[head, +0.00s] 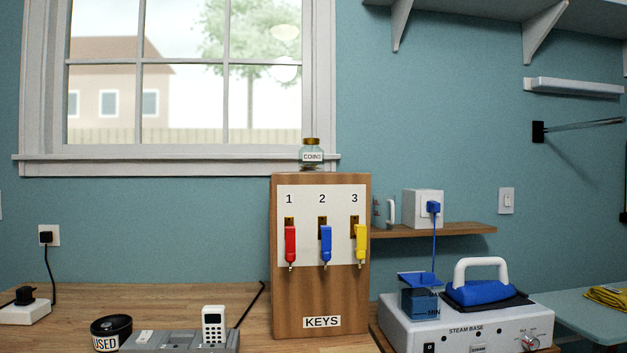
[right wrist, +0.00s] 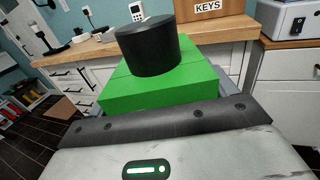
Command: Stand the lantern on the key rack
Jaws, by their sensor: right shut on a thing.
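The wooden key rack (head: 321,291) stands upright on the counter in the head view, with red, blue and yellow tagged keys on its white panel. Its lower front with the KEYS label also shows at the top of the right wrist view (right wrist: 208,17). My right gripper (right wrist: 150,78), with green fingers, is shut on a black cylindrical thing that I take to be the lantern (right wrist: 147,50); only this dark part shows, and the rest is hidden. It is in front of the counter, apart from the rack. My left gripper is in neither view.
A COINS jar (head: 312,156) is at the rack's top edge; whether it rests on the rack or the sill behind is unclear. A steam base (head: 465,322) stands to the right. A grey phone base (head: 180,341) and black USED tin (head: 111,333) are left.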

